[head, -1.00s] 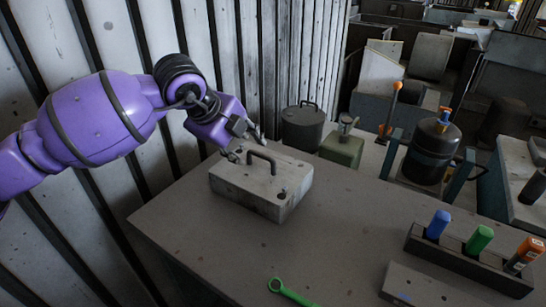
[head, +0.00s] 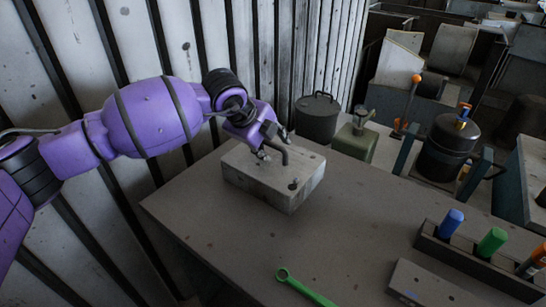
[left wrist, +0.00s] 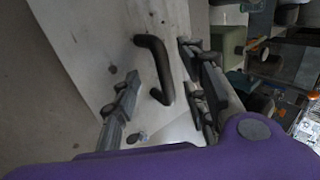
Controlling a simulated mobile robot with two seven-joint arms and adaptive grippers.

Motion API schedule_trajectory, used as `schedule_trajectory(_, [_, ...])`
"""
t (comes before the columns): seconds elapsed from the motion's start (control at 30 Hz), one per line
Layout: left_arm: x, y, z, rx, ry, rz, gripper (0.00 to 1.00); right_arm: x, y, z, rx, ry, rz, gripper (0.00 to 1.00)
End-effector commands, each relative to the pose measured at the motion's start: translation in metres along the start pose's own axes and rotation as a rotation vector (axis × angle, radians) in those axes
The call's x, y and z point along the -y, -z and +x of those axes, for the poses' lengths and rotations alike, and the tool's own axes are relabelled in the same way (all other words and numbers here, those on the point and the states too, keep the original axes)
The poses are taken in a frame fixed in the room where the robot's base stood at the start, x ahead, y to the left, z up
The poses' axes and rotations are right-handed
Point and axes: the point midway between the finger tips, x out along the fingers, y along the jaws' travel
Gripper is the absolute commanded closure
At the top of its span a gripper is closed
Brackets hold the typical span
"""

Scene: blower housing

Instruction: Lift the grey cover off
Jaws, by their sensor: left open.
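The grey cover (head: 262,181) is a block with a dark bent handle on top, and it sits on the table toward the back left. The handle (head: 281,152) is partly hidden by my left gripper in the head view. My left gripper (head: 274,152) is open at the handle. In the left wrist view the handle (left wrist: 156,66) lies between the two spread fingers of the gripper (left wrist: 160,85), and I see no clear contact. My right gripper does not show.
A dark lidded pot (head: 317,118) and a green box (head: 356,141) stand just behind the cover. A green wrench (head: 305,288) lies at the table's front, near a rack (head: 470,262) with coloured tools. The table (head: 355,215) between is clear.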

Motion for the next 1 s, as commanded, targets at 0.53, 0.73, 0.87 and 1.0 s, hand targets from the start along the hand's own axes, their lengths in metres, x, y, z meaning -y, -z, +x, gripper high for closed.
schedule_trajectory(0.53, [-0.002, 0.0, 0.0, 0.0, -0.005, 0.0, 1.0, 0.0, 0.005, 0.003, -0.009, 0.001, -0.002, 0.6])
schedule_trajectory(0.73, [-0.004, 0.0, 0.001, 0.0, -0.01, -0.001, 1.0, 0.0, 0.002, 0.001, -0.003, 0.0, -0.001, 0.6])
schedule_trajectory(0.87, [-0.001, 0.0, -0.003, -0.001, -0.011, -0.001, 1.0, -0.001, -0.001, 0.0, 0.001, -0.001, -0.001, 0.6])
schedule_trajectory(1.0, [0.01, 0.0, -0.018, 0.0, -0.005, 0.0, 1.0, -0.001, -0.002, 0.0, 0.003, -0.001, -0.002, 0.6])
